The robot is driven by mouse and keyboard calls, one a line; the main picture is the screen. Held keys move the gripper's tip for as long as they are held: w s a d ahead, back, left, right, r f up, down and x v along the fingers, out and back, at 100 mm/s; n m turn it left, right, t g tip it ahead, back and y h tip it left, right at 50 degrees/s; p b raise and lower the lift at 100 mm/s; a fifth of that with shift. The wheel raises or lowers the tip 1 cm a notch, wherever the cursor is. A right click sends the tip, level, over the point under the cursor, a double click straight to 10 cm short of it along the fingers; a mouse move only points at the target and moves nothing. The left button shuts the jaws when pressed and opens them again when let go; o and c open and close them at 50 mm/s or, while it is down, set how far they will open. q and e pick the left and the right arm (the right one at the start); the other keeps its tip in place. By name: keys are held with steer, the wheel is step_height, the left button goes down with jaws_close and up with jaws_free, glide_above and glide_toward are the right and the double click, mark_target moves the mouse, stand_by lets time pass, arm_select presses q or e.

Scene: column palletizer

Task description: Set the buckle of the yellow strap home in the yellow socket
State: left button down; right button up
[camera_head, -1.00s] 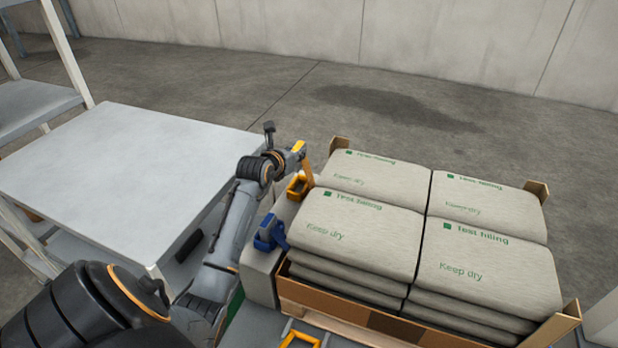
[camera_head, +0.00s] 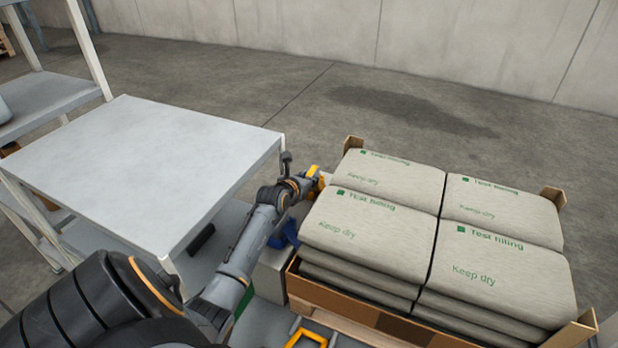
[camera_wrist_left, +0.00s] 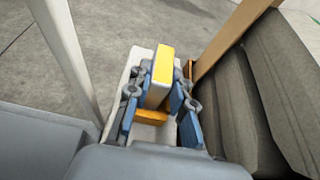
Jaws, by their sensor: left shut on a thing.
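My left gripper (camera_head: 308,184) is shut on the buckle of the yellow strap (camera_head: 317,172). In the left wrist view the buckle (camera_wrist_left: 164,64), yellow on top with grey-beige sides, stands between the two blue-padded fingers of the gripper (camera_wrist_left: 160,105). The yellow socket (camera_wrist_left: 152,116) shows as an orange-yellow edge just below the buckle, between the fingers. The buckle is at or just over the socket; I cannot tell whether it has entered. In the head view my gripper mostly hides the socket. My right gripper is not in view.
Stacked sacks (camera_head: 370,230) fill a wooden-edged pallet box (camera_head: 345,304) close to the right of my left gripper. A blue buckle and socket (camera_head: 284,234) sit nearer on the grey ledge. A grey table (camera_head: 140,165) stands left. A yellow frame (camera_head: 306,338) shows at the bottom.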

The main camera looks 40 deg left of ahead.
arm_select(q)
steer(key=shift+f, duration=0.15)
steer(key=c, duration=1.2)
jaws_free()
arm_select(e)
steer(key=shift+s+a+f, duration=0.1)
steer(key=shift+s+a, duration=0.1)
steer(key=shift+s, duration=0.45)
arm_select(q)
steer(key=shift+o, duration=0.2)
steer(key=shift+r, duration=0.3)
steer(key=p+v, duration=0.1)
steer(key=v, duration=1.1)
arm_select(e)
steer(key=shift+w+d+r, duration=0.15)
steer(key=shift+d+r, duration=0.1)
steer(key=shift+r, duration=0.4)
arm_select(q)
steer(key=shift+f, duration=0.1)
